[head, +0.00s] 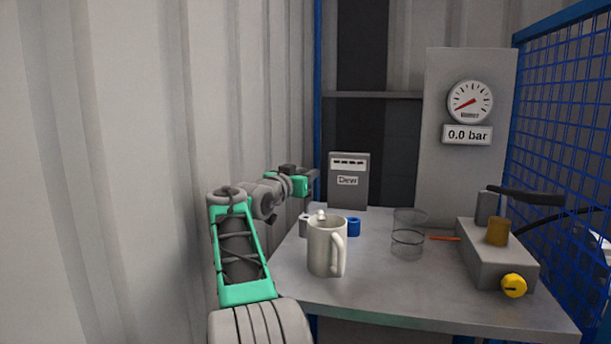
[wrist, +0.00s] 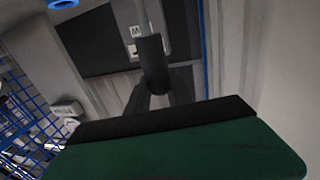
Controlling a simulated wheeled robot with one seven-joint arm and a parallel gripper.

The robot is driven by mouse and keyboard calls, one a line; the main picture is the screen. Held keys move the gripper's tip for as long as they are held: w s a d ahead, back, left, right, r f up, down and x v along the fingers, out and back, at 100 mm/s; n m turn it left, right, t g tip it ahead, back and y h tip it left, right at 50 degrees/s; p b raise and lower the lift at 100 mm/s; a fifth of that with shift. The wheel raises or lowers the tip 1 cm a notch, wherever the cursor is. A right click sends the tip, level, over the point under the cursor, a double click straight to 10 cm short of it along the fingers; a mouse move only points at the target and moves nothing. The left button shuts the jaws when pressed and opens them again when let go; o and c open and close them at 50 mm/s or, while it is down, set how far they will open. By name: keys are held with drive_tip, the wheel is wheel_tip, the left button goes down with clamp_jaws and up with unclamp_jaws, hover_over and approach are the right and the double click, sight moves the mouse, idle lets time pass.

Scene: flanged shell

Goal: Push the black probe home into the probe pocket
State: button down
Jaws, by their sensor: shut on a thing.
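The black probe (wrist: 152,62) is a short dark cylinder in the wrist view, just beyond the dark fingers of my gripper (wrist: 155,88). My gripper is shut on it. In the head view my gripper (head: 312,175) is above the back left of the table, just left of the grey box marked "Dew" (head: 348,182). The probe cannot be made out clearly in the head view. I cannot pick out the probe pocket for certain in either view.
A mug (head: 322,248) stands on the table (head: 400,290) near a blue ring (head: 353,227). Clear glassware (head: 408,240) stands mid-table. A grey block (head: 490,258) with a yellow knob (head: 514,285) is at right. A gauge (head: 470,101) reads 0.0 bar. Blue mesh (head: 565,130) bounds the right.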

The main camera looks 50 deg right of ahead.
drive_tip(key=shift+f+b, duration=2.35)
drive_tip(key=shift+f, duration=0.75)
drive_tip(key=c, duration=1.1)
unclamp_jaws()
drive_tip(key=shift+o, duration=0.2)
wheel_tip(320, 180, up, 3)
drive_tip(key=p, duration=0.2)
drive_tip(key=shift+r+p, duration=0.1)
drive_tip(key=shift+p, duration=0.2)
drive_tip(key=s+a+r+p, duration=0.3)
drive_tip(key=s+a+r, duration=0.6)
drive_tip(key=a+r, duration=0.1)
drive_tip(key=shift+s+a+p, duration=0.15)
drive_tip(key=shift+a+p, duration=0.15)
